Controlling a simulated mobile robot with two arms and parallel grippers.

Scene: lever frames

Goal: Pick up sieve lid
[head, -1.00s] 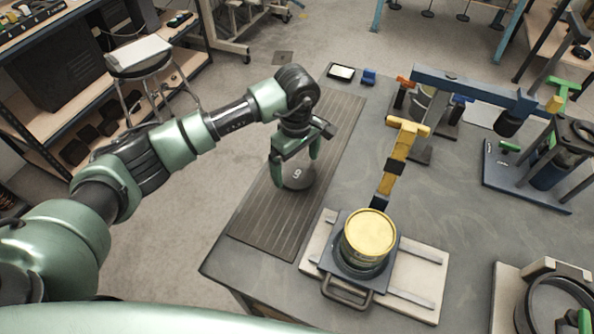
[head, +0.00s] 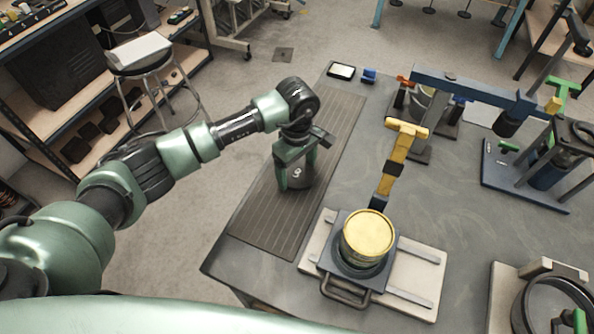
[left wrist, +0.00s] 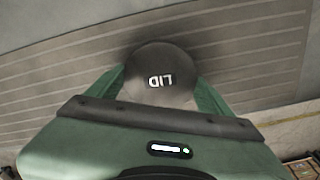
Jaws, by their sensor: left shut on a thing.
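The sieve lid (head: 298,181) is a dark grey round piece on the ribbed dark mat (head: 262,222). My right gripper is not in view.
A blue beam (head: 470,90) and other lever frames stand farther right.

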